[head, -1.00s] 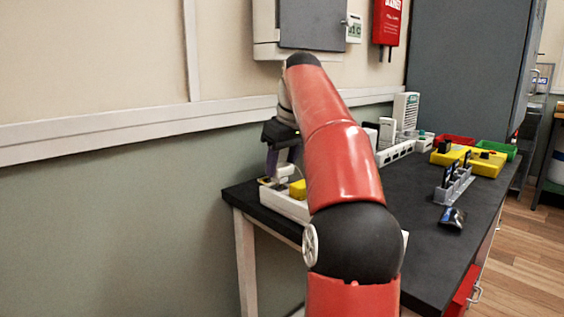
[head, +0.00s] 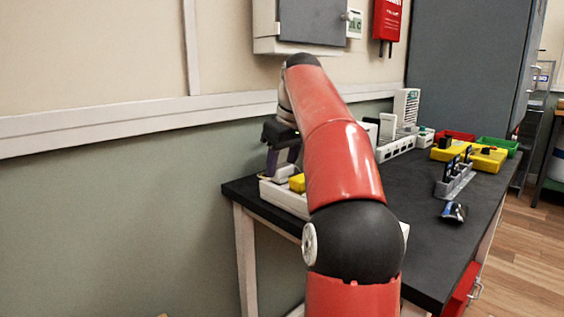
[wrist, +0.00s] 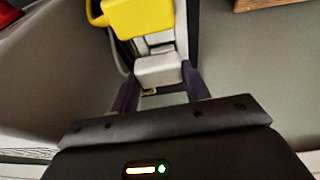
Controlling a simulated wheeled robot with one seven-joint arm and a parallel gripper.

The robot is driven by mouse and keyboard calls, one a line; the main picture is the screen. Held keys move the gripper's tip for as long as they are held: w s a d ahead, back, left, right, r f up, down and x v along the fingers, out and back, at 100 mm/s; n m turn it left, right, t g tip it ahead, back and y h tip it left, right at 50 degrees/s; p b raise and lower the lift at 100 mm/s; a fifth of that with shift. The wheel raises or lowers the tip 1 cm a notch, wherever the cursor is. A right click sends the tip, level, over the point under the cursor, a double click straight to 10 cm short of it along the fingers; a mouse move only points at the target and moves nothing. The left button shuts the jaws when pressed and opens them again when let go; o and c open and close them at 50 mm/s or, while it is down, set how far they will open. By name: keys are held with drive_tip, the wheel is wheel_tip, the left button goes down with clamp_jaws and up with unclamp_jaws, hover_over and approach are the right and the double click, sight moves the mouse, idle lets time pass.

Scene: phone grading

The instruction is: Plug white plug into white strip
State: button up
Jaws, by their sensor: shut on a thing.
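My gripper (head: 282,160) is low over a white tray (head: 284,199) at the near left end of the bench. In the wrist view its two dark purple fingers (wrist: 158,92) stand on either side of the white plug (wrist: 158,70), shut on it. The plug also shows as a pale block between the fingers in the head view (head: 284,172). It is at the tray; I cannot tell whether it still touches the tray floor. The white strip (head: 397,149) lies farther back on the bench, partly hidden behind my arm, with dark sockets along its side.
A yellow block (head: 297,183) sits in the tray beside the plug. Red (head: 458,135) and green (head: 497,146) bins, a yellow case (head: 485,160), a grey rack (head: 455,182) and a dark packet (head: 454,212) stand on the right. The bench's front middle is clear.

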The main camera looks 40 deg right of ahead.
drive_tip(key=shift+f+b, duration=0.3)
drive_tip(key=shift+f, duration=0.2)
drive_tip(key=o, duration=1.5)
drive_tip(key=shift+o, duration=0.2)
drive_tip(key=shift+r, duration=0.1)
drive_tip(key=p+v, duration=0.3)
drive_tip(key=v, duration=0.4)
drive_tip(key=shift+r, duration=0.3)
